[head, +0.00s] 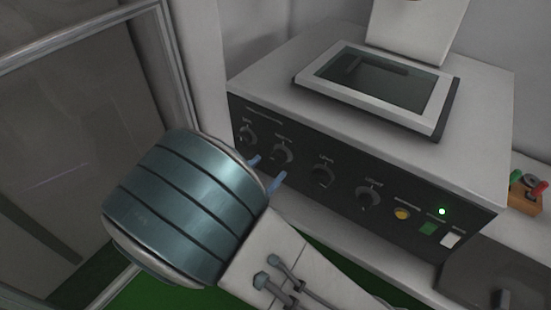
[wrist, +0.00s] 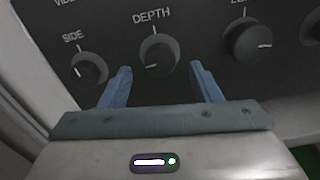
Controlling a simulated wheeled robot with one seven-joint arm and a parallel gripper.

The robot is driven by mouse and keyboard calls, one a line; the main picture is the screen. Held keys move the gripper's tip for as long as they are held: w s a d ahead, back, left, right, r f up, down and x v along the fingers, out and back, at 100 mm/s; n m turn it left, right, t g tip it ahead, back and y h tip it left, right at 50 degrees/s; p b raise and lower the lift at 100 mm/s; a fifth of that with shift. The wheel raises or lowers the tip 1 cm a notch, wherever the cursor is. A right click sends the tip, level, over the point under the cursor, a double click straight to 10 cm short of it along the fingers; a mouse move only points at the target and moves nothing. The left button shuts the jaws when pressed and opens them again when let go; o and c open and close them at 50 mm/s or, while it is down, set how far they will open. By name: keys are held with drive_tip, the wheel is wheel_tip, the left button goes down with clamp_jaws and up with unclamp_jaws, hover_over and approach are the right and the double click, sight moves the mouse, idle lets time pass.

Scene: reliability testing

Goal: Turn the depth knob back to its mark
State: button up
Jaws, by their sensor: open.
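The depth knob (wrist: 157,53) is a round black knob under the label "DEPTH" in the wrist view. Its white pointer line points left and slightly down. In the head view the depth knob (head: 281,154) is the second from the left on the dark front panel. My gripper (wrist: 160,70) is open, its two blue fingers spread to the lower left and lower right of the knob, with nothing between them that they touch. In the head view my gripper (head: 266,171) is just in front of the panel, below the knob.
The side knob (wrist: 88,69) sits close to my left finger. Another knob (wrist: 248,40) is to the right. A glass door frame (head: 178,60) stands at left.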

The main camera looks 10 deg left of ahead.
sight(276, 160)
drive_tip(key=shift+x, duration=2.25)
drive_tip(key=shift+c, duration=0.3)
drive_tip(key=c, duration=0.9)
